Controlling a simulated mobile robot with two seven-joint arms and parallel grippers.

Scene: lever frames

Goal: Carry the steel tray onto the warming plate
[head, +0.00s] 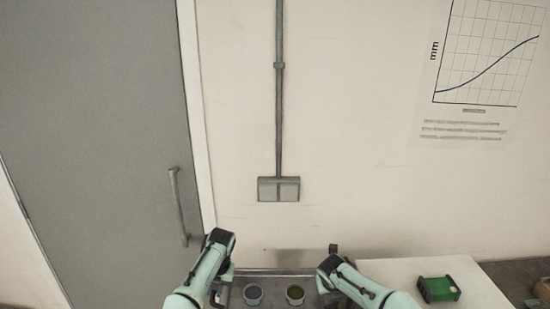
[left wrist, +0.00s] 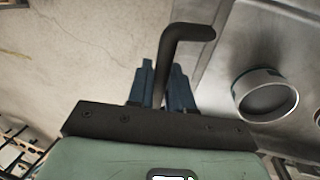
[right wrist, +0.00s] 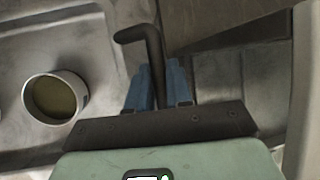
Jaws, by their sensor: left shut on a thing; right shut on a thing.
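The steel tray (head: 275,271) shows at the bottom of the head view, between my two arms, its near part cut off by the frame. It carries two small round cups, a grey-looking one (head: 253,294) and one with olive contents (head: 295,295). In the left wrist view, my left gripper (left wrist: 163,90) is shut around a dark bent handle (left wrist: 186,32) beside the tray. In the right wrist view, my right gripper (right wrist: 157,90) is shut around a similar dark handle (right wrist: 130,35). I cannot make out the warming plate for certain in any view.
A pale tabletop (head: 400,272) lies right of the tray, with a green box (head: 438,289) on it. A brownish object (head: 542,290) is cut off at the right edge. A wall (head: 330,140) and a grey door (head: 100,130) with a bar handle stand behind.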

